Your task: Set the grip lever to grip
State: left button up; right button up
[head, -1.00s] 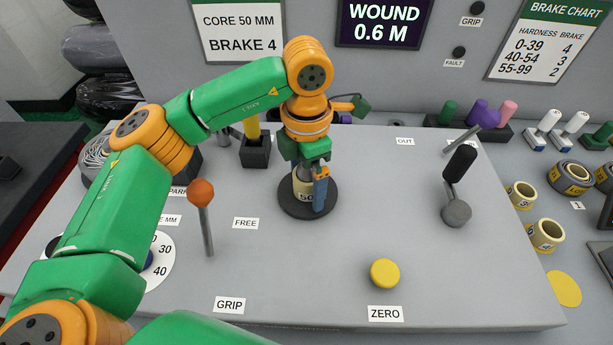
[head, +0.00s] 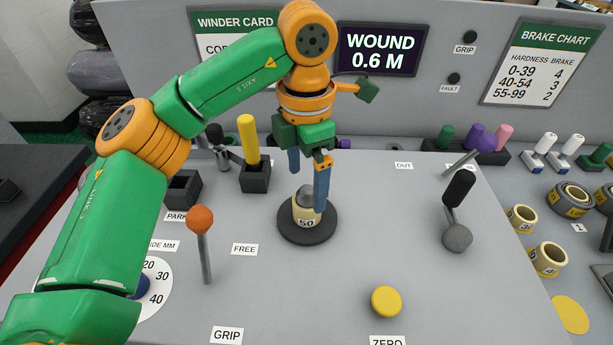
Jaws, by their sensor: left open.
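The grip lever (head: 203,245) is a grey rod with an orange knob, standing at the left middle of the panel. Its knob is beside the FREE label (head: 244,249), and the GRIP label (head: 227,335) lies nearer the front edge. My left gripper (head: 307,188) is open, pointing down over the spindle, its blue fingers apart. A cream core marked 50 (head: 306,215) sits on the dark round base (head: 307,235) just below the fingers. The fingers look clear of the core's top or beside it; I cannot tell if they touch. My right gripper is not in view.
A black-handled crank (head: 458,190) stands at right, and a yellow ZERO button (head: 386,301) at front. A yellow rod stands in a black block (head: 255,178) behind the lever. The display (head: 381,49) reads WOUND 0.6 M. The panel's front middle is clear.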

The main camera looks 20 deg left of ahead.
aim_at(199, 218)
jog(key=k, duration=1.5)
